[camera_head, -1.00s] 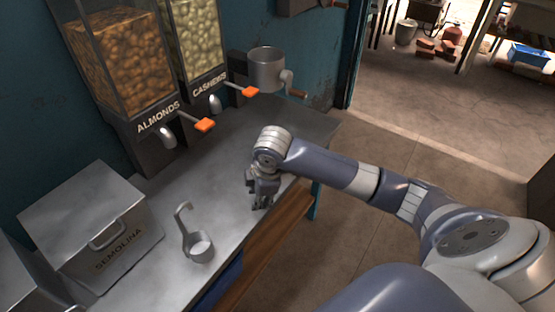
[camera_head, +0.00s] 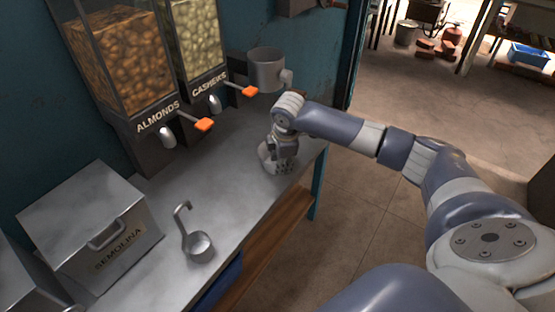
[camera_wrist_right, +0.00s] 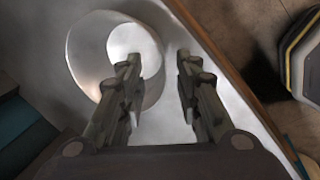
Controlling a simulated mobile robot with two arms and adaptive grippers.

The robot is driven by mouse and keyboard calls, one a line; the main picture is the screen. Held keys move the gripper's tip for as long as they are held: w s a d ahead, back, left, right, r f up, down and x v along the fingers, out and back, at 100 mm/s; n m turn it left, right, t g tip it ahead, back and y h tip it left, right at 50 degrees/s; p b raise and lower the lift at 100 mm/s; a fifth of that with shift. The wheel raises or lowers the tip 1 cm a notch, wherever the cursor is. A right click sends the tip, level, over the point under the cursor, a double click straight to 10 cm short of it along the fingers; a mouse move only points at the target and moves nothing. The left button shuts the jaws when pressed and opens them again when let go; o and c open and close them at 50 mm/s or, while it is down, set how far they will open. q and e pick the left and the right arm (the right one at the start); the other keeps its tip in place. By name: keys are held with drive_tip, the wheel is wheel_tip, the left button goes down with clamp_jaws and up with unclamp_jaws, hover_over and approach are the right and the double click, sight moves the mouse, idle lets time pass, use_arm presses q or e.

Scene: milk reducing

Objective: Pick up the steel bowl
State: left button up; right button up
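The steel bowl (camera_head: 265,156) stands on the metal counter near its far right end, partly hidden behind my right gripper (camera_head: 284,164) in the head view. In the right wrist view the round bowl (camera_wrist_right: 86,52) lies left of centre, its mouth facing the camera. My right gripper (camera_wrist_right: 157,62) is open there. Its left finger overlaps the bowl's right rim and its right finger is outside, so the fingers lie on either side of the near wall. Contact cannot be told. My left gripper is not in view.
A steel ladle (camera_head: 200,246) and a semolina box (camera_head: 85,222) are on the counter (camera_head: 225,195). The almond dispenser (camera_head: 125,60), cashew dispenser (camera_head: 197,40) and a grey pot-like container (camera_head: 266,70) line the wall. The counter's front edge is close to the bowl.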

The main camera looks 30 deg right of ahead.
drive_tip(key=x, duration=0.4)
drive_tip(key=shift+d, duration=0.1)
drive_tip(key=shift+s+r, duration=0.1)
clamp_jaws()
